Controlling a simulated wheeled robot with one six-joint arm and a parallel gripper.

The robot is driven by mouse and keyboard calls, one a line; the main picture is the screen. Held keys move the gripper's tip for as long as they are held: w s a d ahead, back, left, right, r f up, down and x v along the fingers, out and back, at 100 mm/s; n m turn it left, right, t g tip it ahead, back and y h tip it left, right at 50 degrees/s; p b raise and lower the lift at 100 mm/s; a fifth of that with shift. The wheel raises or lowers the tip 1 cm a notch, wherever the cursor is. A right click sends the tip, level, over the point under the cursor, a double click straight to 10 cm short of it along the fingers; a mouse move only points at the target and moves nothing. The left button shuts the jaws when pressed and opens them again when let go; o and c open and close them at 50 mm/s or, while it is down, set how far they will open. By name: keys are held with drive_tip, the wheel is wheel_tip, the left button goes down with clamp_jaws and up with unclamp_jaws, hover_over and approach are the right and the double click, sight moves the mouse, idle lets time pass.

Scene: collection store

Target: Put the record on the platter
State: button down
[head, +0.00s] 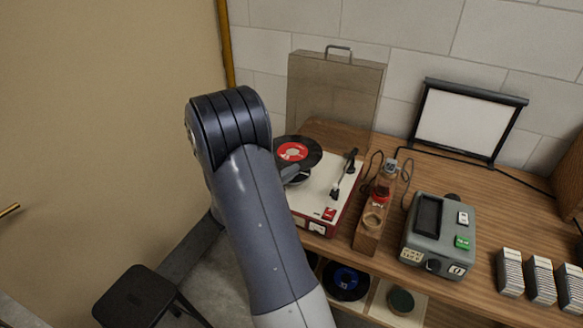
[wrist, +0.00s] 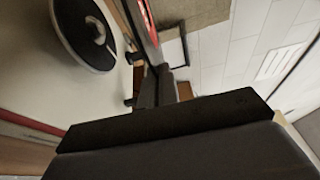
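The record (head: 309,149), black with a red label, is over the back left of the record player (head: 322,192). Part of the platter (head: 298,178) shows below it, with a visible gap. In the wrist view the record (wrist: 148,18) is seen nearly edge-on, apart from the platter (wrist: 73,32), whose centre spindle is bare. My gripper (wrist: 156,76) is shut on the record's edge. In the head view my arm hides the gripper and the left of the platter. The tonearm (head: 343,178) lies on the deck's right side.
A wooden rack (head: 368,235) with small items and a grey device (head: 438,235) stand to the right. A framed white panel (head: 468,122) is at the back. A black stool (head: 138,295) is on the floor at left.

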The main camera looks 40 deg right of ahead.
drive_tip(key=shift+f+b, duration=2.75)
drive_tip(key=shift+f, duration=0.1)
drive_tip(key=shift+r+p, duration=0.1)
drive_tip(key=shift+p, duration=0.6)
drive_tip(key=shift+f+b, duration=0.4)
drive_tip(key=shift+f, duration=0.25)
drive_tip(key=c, duration=2.1)
unclamp_jaws()
drive_tip(key=shift+o, duration=0.7)
drive_tip(key=shift+a, duration=0.1)
drive_tip(key=a+p, duration=0.2)
drive_tip(key=a, duration=0.9)
drive_tip(key=shift+s+p, duration=0.3)
drive_tip(key=shift+d, duration=0.1)
drive_tip(key=shift+w+d+b, duration=0.15)
drive_tip(key=shift+d+b, duration=0.35)
drive_tip(key=shift+d, duration=1.6)
drive_tip(key=shift+w+d+b, duration=0.1)
drive_tip(key=shift+d+b, duration=0.4)
drive_tip(key=shift+d, duration=1.6)
